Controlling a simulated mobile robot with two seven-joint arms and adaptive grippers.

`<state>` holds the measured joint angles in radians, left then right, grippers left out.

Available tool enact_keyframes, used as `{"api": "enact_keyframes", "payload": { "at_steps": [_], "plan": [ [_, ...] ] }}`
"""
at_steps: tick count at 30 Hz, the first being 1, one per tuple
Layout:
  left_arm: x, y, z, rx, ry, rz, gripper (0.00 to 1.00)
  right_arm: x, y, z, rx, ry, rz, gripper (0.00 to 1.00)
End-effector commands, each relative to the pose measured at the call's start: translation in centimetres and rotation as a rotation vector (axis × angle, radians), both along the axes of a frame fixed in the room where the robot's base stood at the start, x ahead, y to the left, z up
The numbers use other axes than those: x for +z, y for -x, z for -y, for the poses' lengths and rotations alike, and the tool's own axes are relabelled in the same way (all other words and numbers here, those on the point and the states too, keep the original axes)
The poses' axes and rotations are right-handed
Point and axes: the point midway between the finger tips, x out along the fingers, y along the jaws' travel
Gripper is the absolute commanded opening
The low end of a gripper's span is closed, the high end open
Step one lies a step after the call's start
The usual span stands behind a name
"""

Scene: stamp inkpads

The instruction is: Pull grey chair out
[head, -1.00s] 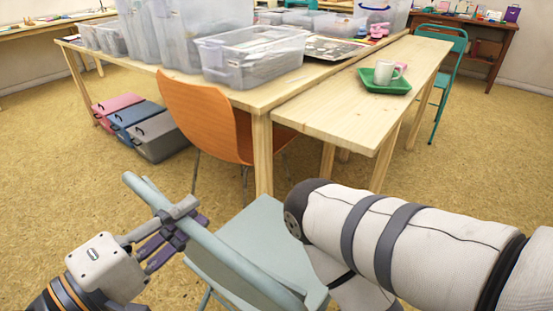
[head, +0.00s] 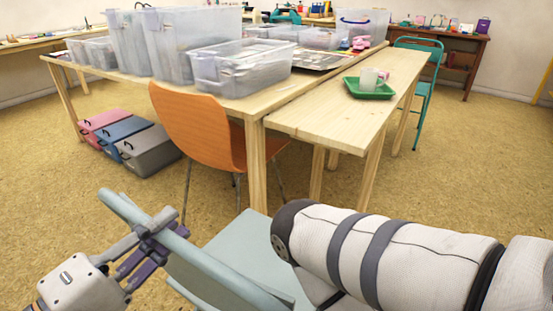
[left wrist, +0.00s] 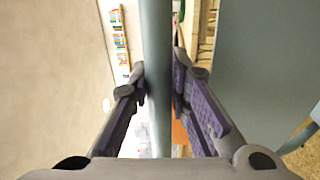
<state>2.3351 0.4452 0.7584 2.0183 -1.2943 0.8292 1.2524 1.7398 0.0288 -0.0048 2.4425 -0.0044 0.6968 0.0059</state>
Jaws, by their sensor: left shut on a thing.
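The grey chair (head: 245,245) is pale blue-grey and stands at the bottom middle of the head view, its seat toward the table and its backrest nearer me. My left gripper (head: 158,236) is shut on the bar-like upper edge of its backrest. In the left wrist view, the backrest (left wrist: 155,45) runs between the two purple-padded fingers (left wrist: 158,92). The chair's lower legs are out of view or hidden. My right arm crosses the lower right over part of the chair; its gripper does not show.
An orange chair (head: 195,125) stands at the wooden table (head: 258,103) holding clear plastic bins (head: 240,70). Several boxes (head: 150,150) lie under the table. The floor at left is clear.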

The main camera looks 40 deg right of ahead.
Motion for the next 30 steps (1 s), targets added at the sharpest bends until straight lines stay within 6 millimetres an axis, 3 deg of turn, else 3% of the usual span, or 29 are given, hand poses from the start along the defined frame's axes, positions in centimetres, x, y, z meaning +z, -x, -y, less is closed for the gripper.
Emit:
{"api": "enact_keyframes", "payload": {
  "at_steps": [1, 8, 9, 12, 30],
  "plan": [
    [-3.55, 1.11, 0.21, -0.025, -0.056, -0.048, 0.00, -0.65, 0.33, -0.01, 0.000, 0.000, -0.011, 0.00],
    [-3.89, 1.27, 0.21, -0.025, -0.060, -0.059, 0.00, -0.64, 0.33, -0.01, 0.000, 0.000, -0.011, 0.00],
    [-3.91, 1.27, 0.21, -0.025, -0.060, -0.059, 0.26, -0.65, 0.33, -0.01, 0.000, 0.000, -0.011, 0.00],
    [-3.93, 1.30, 0.21, -0.025, -0.060, -0.060, 0.43, -0.66, 0.34, -0.01, 0.000, 0.000, -0.011, 0.00],
    [-3.17, 0.89, 0.16, -0.018, -0.047, -0.049, 0.43, -0.56, 0.29, -0.01, 0.000, 0.000, -0.009, 0.00]
  ]
}}
